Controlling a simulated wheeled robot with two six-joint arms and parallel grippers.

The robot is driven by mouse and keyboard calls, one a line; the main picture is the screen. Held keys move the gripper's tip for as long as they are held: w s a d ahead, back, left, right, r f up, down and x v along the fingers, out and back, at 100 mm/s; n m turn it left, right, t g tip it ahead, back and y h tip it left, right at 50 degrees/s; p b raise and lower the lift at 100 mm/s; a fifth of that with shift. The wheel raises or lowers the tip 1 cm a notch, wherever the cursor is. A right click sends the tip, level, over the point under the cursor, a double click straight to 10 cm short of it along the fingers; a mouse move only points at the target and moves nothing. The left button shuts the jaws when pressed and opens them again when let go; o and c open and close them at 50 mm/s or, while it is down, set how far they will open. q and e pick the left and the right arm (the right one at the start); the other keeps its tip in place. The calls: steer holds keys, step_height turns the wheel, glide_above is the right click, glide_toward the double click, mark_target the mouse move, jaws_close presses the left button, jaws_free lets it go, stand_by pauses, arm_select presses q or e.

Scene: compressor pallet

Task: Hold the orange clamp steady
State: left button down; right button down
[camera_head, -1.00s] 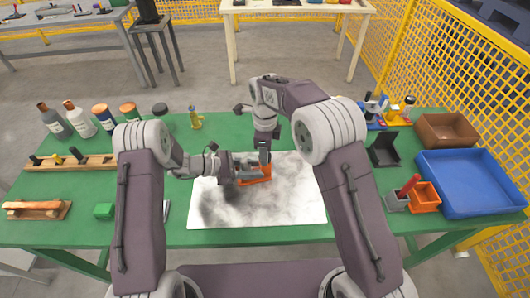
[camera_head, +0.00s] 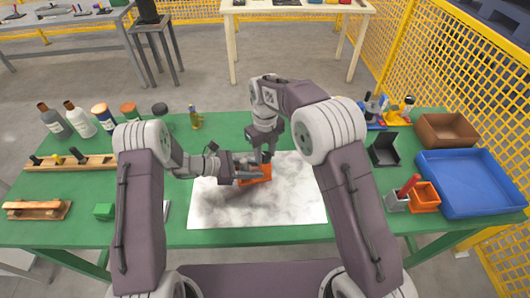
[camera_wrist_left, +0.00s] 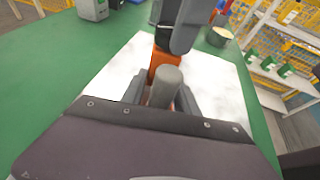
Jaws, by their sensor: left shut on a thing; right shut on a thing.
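The orange clamp (camera_head: 257,176) is on the white sheet in the middle of the table, partly hidden by both grippers. It also shows in the left wrist view (camera_wrist_left: 160,62). My right gripper (camera_head: 266,156) comes down from behind and is shut on the clamp; its contact is partly hidden. My left gripper (camera_head: 244,171) reaches in from the left, close beside the clamp. In the left wrist view its fingers are shut on a grey cylinder (camera_wrist_left: 167,86), which stands right in front of the clamp. I cannot tell whether cylinder and clamp touch.
The white sheet (camera_head: 300,207) is smudged grey but otherwise bare. At right are a blue tray (camera_head: 478,211), a brown box (camera_head: 450,129) and an orange bin (camera_head: 424,203).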

mark_target(265, 155)
steer(key=shift+a+m, duration=0.1)
steer(key=shift+m, duration=0.3)
steer(key=c, duration=0.9)
jaws_free()
step_height(265, 155, up, 12)
